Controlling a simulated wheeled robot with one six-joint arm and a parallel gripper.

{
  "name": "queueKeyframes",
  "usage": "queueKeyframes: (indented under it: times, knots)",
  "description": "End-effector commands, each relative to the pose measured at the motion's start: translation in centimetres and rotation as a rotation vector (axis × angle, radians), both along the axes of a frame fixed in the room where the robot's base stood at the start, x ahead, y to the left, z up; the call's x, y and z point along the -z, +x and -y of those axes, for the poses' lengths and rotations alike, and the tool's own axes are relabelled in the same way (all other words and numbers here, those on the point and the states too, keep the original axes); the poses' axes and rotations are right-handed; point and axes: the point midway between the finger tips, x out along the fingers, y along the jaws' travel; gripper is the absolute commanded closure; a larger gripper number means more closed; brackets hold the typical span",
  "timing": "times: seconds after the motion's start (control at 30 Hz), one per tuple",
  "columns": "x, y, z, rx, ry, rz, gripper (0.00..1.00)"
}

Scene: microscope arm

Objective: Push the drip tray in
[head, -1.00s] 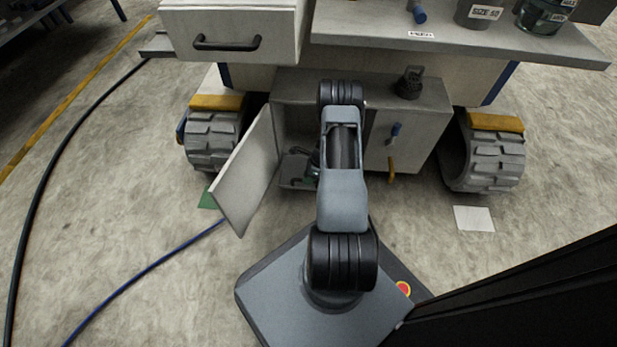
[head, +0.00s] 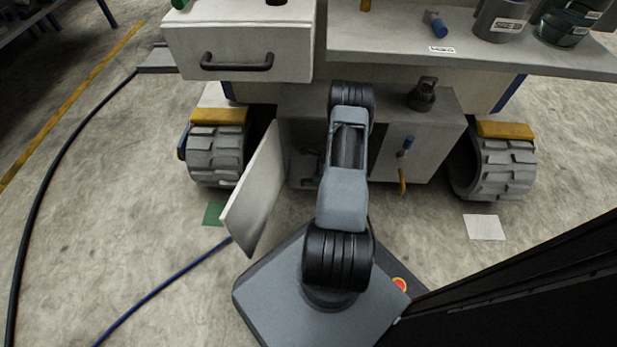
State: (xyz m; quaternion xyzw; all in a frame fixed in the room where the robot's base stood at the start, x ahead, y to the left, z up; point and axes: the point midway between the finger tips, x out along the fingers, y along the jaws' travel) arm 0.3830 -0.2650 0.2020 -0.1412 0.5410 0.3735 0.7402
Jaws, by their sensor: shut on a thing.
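The open cabinet (head: 445,122) stands under the bench, with its pale door (head: 255,190) swung out to the left. A grey tray-like piece (head: 302,183), which looks like the drip tray, lies low in the dark opening. Its left part shows; its right part is hidden behind my arm. A small dark shape sits above it inside the opening, too dim to name. My arm rises from my base, bends at the top and covers the right side of the opening. My gripper is hidden behind the arm, so its contact with the tray cannot be seen.
A drawer (head: 240,45) juts out above the door. A closed panel with a blue knob (head: 408,143) and a yellow handle (head: 402,181) is right of my arm. A dark weight-like object (head: 424,95) stands on the cabinet. Wheels flank it; a blue cable (head: 165,285) crosses the floor.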

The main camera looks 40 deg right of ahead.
Motion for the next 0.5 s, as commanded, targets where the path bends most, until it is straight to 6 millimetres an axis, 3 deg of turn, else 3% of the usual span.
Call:
queueKeyframes:
  times: [0.4,0.43,0.5]
  knots:
    - [-0.01,-0.35,0.51,-0.005,-0.003,0.001,1.0]
    - [-0.01,-0.34,0.5,-0.005,-0.003,0.001,0.82]
    - [-0.01,-0.32,0.47,-0.005,-0.002,0.001,0.75]
